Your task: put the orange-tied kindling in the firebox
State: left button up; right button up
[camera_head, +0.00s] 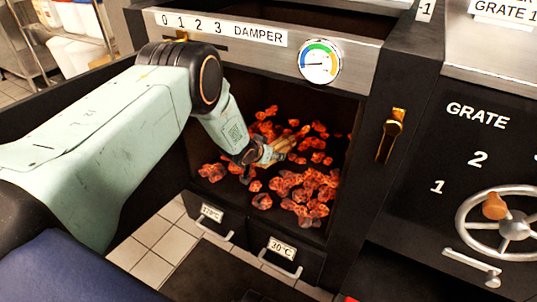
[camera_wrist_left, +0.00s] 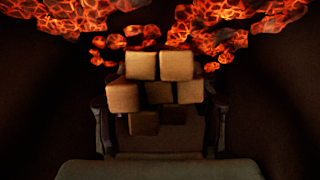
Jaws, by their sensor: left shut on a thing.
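My left gripper (camera_head: 256,158) reaches in from the left, inside the open firebox (camera_head: 199,150). It is shut on the kindling bundle (camera_head: 284,145), pale sticks that point to the right over the glowing coals. In the left wrist view the square stick ends (camera_wrist_left: 143,66) sit between the two fingers of my left gripper (camera_wrist_left: 161,135). The tie is hidden, so I cannot tell its colour. I cannot tell whether the sticks touch the coals. My right gripper is not in view.
Glowing coals (camera_head: 300,185) cover much of the firebox floor. The damper panel (camera_head: 270,48) with a gauge (camera_head: 319,61) runs above the opening. A brass latch (camera_head: 392,134) and the grate wheel (camera_head: 508,226) are to the right. Two labelled drawers (camera_head: 281,259) are below.

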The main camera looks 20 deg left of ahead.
pick_arm(q)
jog(key=o, duration=1.2)
jog(key=shift+c, duration=0.2)
jog(key=shift+o, duration=1.4)
jog(key=shift+s, duration=0.1)
jog(key=v, duration=1.1)
jog(key=shift+s+r, duration=0.3)
jog(key=shift+r, duration=0.05)
jog(key=shift+x, duration=5.9)
